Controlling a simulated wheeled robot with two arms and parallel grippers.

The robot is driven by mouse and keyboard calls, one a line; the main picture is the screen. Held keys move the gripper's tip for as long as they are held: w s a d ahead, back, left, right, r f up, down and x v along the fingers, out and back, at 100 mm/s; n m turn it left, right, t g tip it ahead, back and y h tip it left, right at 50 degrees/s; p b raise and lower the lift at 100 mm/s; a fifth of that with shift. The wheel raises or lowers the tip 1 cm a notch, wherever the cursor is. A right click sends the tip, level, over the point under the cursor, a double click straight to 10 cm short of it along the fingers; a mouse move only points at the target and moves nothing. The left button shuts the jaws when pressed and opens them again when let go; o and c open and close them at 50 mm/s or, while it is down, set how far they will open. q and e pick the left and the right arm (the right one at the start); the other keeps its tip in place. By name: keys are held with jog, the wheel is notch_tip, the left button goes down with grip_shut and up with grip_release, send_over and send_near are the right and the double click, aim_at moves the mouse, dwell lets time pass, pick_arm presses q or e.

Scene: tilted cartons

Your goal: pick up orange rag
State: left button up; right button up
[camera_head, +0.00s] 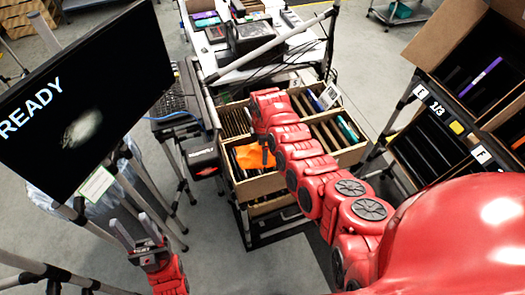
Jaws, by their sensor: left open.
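The orange rag (250,160) lies crumpled in the front left part of an open cardboard carton (262,187) on a cart. My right arm reaches in from the right, and its end is above the carton, close beside the rag. My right gripper (268,155) is mostly hidden at the end of that arm, and its fingers cannot be made out clearly. I cannot tell whether it touches the rag. My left gripper (137,231) is low at the left, far from the rag, with its two fingers apart and nothing between them.
A monitor (85,95) reading READY stands at the left, with a keyboard (175,103) behind it. The carton holds several upright dark items beside the rag. A rack of tilted cartons (425,150) stands at the right. Grey floor (290,265) is open in front of the cart.

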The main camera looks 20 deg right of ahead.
jog(key=c, duration=1.1)
jog(key=shift+r, duration=0.1)
